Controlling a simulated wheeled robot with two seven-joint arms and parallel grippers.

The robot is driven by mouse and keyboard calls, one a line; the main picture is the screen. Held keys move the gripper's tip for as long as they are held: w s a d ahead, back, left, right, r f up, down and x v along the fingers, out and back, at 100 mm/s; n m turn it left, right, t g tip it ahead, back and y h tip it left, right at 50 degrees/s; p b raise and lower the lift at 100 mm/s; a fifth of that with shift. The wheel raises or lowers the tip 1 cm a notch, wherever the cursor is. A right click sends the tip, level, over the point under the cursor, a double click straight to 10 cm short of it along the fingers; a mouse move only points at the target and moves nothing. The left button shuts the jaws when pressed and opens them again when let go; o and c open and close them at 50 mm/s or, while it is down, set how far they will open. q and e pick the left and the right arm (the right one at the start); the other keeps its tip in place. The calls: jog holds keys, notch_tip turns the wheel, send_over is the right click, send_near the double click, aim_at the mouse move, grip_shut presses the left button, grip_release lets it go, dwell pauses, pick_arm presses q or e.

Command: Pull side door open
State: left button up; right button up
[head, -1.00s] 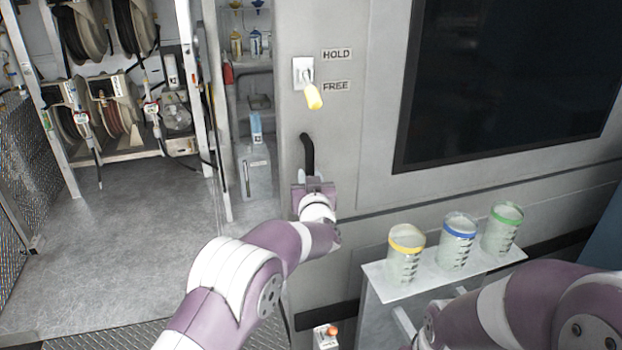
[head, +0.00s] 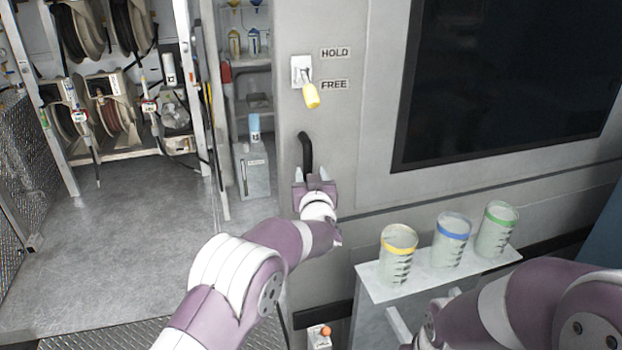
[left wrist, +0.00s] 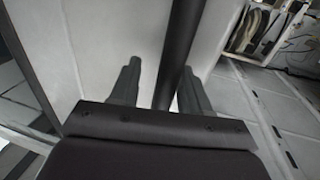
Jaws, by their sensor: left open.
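The side door (head: 345,135) is a grey panel with its left edge beside the shelf opening. A black bar handle (head: 306,153) stands upright on it. My left gripper (head: 312,177) is at the lower end of the handle, open. In the left wrist view the dark handle bar (left wrist: 181,50) runs between the two spread fingers (left wrist: 155,85), with gaps visible beside it. Above the handle is a yellow-tipped lever (head: 311,96) pointing down towards the FREE label (head: 335,85). My right gripper is out of view; only part of my right arm shows at lower right.
A small white shelf (head: 380,288) at right holds three cups with yellow (head: 398,262), blue (head: 451,242) and green (head: 497,230) bands. Hose reels (head: 112,112) stand in the bay at left. The grey floor (head: 130,225) left of the door is clear.

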pick_arm(q)
jog(key=s+d+b, duration=0.1)
jog(key=s+b, duration=0.2)
jog(key=s, duration=0.9)
jog(key=shift+s, duration=0.3)
